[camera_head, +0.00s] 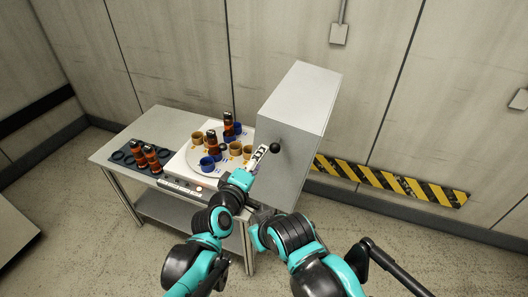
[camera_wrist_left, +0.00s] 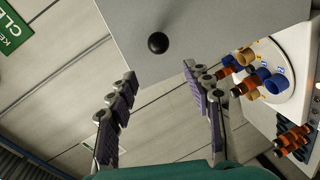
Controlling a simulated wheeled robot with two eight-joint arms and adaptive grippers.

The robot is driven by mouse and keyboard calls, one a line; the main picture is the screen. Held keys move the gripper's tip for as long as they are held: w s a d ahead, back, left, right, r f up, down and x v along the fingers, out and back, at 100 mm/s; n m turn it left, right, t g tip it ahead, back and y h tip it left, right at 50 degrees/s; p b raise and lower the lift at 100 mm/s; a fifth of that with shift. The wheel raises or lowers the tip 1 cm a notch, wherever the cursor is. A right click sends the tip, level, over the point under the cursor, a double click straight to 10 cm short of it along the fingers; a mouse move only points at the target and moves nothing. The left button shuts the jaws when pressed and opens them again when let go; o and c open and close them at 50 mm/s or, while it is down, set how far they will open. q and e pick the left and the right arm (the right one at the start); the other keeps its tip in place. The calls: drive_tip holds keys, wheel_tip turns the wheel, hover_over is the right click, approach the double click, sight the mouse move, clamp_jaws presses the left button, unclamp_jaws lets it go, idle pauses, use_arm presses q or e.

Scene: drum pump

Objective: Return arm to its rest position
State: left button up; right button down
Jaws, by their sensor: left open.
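My left gripper (camera_head: 265,153) is open and empty in front of the tall grey cabinet (camera_head: 302,98). A round black knob (camera_head: 275,147) on the cabinet's face is close beside its fingertips. In the left wrist view the fingers (camera_wrist_left: 160,88) are spread apart, and the knob (camera_wrist_left: 158,43) shows beyond the gap between them, apart from both. My right arm reaches in from the lower right, below the cabinet. Its end is a dark shape by the cabinet's lower corner, and its fingers cannot be made out.
A white round turntable (camera_head: 222,157) with blue and tan cups and brown bottles stands left of the cabinet, also in the left wrist view. Brown bottles stand in a dark rack (camera_head: 132,158) at the table's left. The table (camera_head: 118,147) has bare strips; the floor in front is clear.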

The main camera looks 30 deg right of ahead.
use_arm(q)
drive_tip(key=shift+v, duration=0.95)
drive_tip(key=a+f+m+y+b, duration=0.1)
drive_tip(key=a+f+y+b, duration=0.15)
drive_tip(key=a, duration=0.65)
drive_tip(key=a+f+m+y+b, duration=0.1)
drive_tip(key=a+f+m+y, duration=0.15)
drive_tip(key=a, duration=0.75)
drive_tip(key=s+a+f+g+y+b, duration=0.1)
drive_tip(key=s+a+f+y, duration=0.2)
drive_tip(key=a, duration=0.8)
drive_tip(key=s+a+f+m+g+y+b, duration=0.1)
drive_tip(key=s+a+f+g+y, duration=0.1)
drive_tip(key=s+a+f, duration=0.6)
drive_tip(key=s+a+y, duration=0.1)
drive_tip(key=a, duration=0.2)
drive_tip(key=shift+a+f+g+y+b, duration=0.25)
drive_tip(key=shift+a+g+y+b, duration=0.05)
drive_tip(key=shift+y+b, duration=0.1)
